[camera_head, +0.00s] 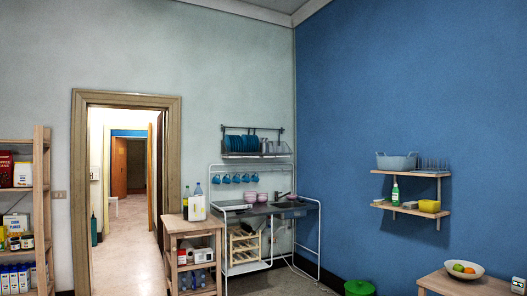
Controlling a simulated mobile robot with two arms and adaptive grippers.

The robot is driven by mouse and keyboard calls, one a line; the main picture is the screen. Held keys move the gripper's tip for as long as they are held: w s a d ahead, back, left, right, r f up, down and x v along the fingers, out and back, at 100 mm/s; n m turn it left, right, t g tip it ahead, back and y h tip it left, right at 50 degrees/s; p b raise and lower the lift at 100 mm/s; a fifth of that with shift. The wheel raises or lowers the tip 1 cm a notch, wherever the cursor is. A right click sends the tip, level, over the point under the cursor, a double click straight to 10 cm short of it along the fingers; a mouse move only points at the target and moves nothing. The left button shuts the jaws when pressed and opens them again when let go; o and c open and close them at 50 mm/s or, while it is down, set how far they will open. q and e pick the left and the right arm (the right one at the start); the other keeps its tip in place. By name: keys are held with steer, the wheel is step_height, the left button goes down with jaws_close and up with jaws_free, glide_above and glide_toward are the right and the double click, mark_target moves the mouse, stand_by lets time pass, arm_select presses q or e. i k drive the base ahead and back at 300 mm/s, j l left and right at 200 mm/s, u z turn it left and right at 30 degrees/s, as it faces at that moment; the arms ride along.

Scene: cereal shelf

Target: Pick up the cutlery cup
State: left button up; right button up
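I cannot make out a cutlery cup for certain in the head view. A wall dish rack (254,155) holds blue plates (241,143), with small pale and pinkish items (282,148) at its right end that are too small to tell apart. Several blue mugs (236,179) hang in a row below it. A pink cup (250,197) stands on the metal sink unit (235,208) below the mugs. Neither of my grippers is in view.
A wooden trolley (190,226) with bottles stands left of the sink unit. A stocked wooden shelf (40,190) is at far left, beside an open doorway. Wall shelves (412,211), a green bin (359,288) and a table (450,285) with a fruit bowl (464,270) are at right.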

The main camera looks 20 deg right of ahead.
mark_target(264, 147)
steer(key=i+l+z, duration=0.35)
steer(key=i, duration=0.6)
steer(key=i+z, duration=0.4)
steer(key=i, duration=2.85)
